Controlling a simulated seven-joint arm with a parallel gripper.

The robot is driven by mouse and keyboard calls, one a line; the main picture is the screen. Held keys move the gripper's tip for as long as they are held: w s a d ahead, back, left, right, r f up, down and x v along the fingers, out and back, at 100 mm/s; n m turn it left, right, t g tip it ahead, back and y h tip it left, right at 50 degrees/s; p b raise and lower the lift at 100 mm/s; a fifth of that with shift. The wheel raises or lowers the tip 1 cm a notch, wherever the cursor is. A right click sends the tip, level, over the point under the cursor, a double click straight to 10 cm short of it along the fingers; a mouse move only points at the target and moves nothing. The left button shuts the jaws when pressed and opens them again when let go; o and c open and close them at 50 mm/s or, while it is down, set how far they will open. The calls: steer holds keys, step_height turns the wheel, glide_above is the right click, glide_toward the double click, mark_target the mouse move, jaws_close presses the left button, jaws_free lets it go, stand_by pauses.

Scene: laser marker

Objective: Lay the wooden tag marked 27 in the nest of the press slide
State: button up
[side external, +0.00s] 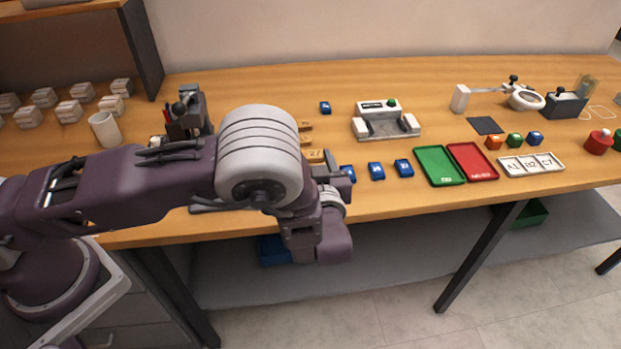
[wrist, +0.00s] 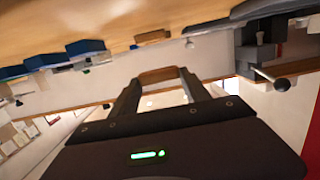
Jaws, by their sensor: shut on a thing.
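In the wrist view, my gripper (wrist: 158,85) is shut on a wooden tag (wrist: 158,75), which spans between the two fingertips. In the side view, a pale wooden tag (side external: 316,155) with dark marking lies by my gripper, partly behind my wrist. The marking is too small to read surely. A dark press with a ball-ended lever (side external: 186,108) stands at the back left, behind my forearm. The lever's black ball (wrist: 282,84) shows at the right of the wrist view. The press slide and its nest are hidden or cannot be made out.
Green (side external: 440,166) and red (side external: 472,161) trays lie farther right. A white cup (side external: 104,129) stands left.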

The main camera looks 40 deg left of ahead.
step_height(320, 180, down, 6)
steer(key=shift+r, duration=0.1)
steer(key=o, duration=1.3)
